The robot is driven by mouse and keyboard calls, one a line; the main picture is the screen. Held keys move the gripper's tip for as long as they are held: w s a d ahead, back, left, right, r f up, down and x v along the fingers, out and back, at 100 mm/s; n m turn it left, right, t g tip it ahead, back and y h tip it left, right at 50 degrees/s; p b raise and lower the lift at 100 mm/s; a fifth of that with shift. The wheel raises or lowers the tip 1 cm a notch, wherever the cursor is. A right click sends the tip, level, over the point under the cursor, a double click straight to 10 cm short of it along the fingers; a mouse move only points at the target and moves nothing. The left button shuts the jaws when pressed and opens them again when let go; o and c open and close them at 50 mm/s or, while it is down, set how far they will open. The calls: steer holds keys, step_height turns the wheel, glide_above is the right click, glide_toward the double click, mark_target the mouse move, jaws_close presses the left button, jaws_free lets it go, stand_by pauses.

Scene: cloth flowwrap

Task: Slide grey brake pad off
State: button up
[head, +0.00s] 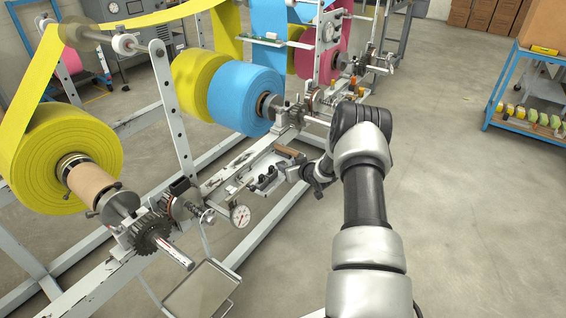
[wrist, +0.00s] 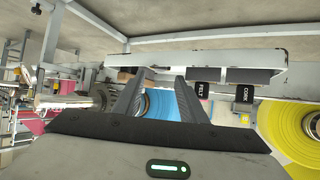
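My gripper (wrist: 155,85) is open and empty in the wrist view, its two dark fingers apart. In the head view my gripper (head: 300,174) is beside a small pale tray (head: 246,171) on the machine's front rail. In the wrist view the tray (wrist: 276,58) is ahead of and above the fingers. Black tags reading FELT (wrist: 201,88) and CORK (wrist: 243,93) hang from its edge, next to dark grey blocks (wrist: 250,75). I cannot single out the grey brake pad with certainty; in the head view the small dark parts at the tray are partly hidden by my gripper.
A yellow roll (head: 50,155) and a blue roll (head: 240,98) sit on shafts behind the rail. A pressure gauge (head: 240,215) and a toothed wheel (head: 151,234) stand left of the tray. A blue shelf (head: 500,90) is far right. Open floor lies right of my arm.

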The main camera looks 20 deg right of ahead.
steer(key=a+p+v, duration=0.1)
steer(key=p+v, duration=0.2)
steer(key=v, duration=1.2)
steer(key=shift+d, duration=0.5)
